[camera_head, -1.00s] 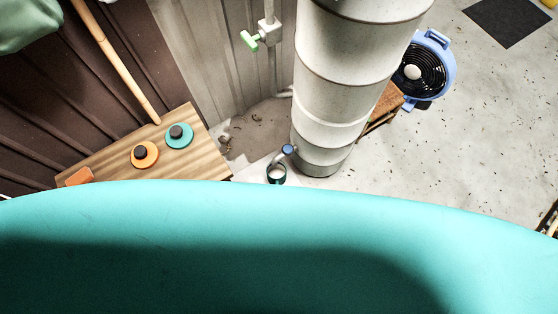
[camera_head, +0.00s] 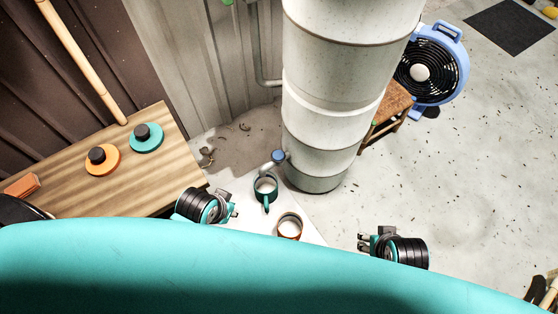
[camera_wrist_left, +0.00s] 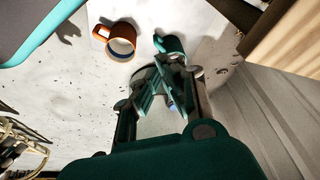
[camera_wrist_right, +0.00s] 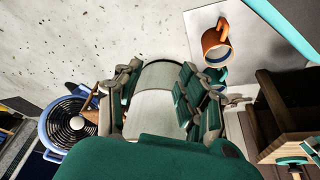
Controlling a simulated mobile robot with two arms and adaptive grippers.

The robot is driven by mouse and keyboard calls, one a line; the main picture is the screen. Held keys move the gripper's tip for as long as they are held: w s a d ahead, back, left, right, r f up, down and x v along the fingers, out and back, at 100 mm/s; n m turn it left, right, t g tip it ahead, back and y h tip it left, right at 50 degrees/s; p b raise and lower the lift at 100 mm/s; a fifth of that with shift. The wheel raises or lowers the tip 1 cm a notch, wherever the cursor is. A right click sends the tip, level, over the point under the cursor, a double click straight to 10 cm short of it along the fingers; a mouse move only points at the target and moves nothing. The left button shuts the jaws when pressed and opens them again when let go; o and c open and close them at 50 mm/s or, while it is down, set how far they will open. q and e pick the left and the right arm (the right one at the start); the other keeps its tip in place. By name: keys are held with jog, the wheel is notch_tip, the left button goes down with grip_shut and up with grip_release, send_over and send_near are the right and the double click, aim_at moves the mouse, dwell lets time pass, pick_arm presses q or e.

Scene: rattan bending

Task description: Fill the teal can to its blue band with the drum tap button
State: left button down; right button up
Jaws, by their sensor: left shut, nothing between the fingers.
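The teal can (camera_head: 265,188) stands upright on a pale board under the tap of the tall white drum (camera_head: 318,130). The round blue tap button (camera_head: 278,155) is on the drum's left side, just above the can. My left gripper (camera_head: 234,209) is shut and empty, left of the teal can. The can also shows past its fingers in the left wrist view (camera_wrist_left: 173,44). My right gripper (camera_head: 361,245) is open and empty, lower right of the drum. In the right wrist view its fingers partly hide the teal can. The fill level cannot be made out.
An orange can (camera_head: 289,227) stands near the teal can, on the front part of the board (camera_head: 312,234). A wooden bench (camera_head: 60,180) with orange and teal knobbed discs is at left. A blue fan (camera_head: 430,72) and stool (camera_head: 392,103) stand behind the drum.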

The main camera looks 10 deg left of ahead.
pick_arm(q)
jog(key=w+d+r+m+t+h+b, duration=0.1)
jog(key=w+d+r+m+h+b, duration=0.15)
jog(key=w+d, duration=0.25)
jog(key=w+d+r+m+t+h+b, duration=0.1)
jog(key=w+d+m+h+b, duration=0.1)
jog(key=w+d+m, duration=0.3)
pick_arm(e)
jog(key=w+a+r+t+y, duration=0.2)
jog(key=w+a+r+t, duration=0.2)
jog(key=w+r+t, duration=0.65)
pick_arm(q)
jog(key=w+a+f+n, duration=0.1)
jog(key=w+a, duration=0.6)
jog(key=w, duration=0.3)
jog(key=shift+w+a+f+t+h, duration=0.3)
jog(key=shift+w+a+t+h, duration=0.05)
jog(key=shift+t+h, duration=0.1)
pick_arm(e)
notch_tip(320, 180, up, 21)
jog(key=w+a+t+y, duration=0.2)
jog(key=t, duration=0.4)
jog(key=shift+w+f+n+y, duration=0.2)
jog(key=shift+n+y, duration=0.2)
pick_arm(q)
jog(key=shift+w, duration=0.15)
pick_arm(e)
jog(key=shift+a, duration=0.15)
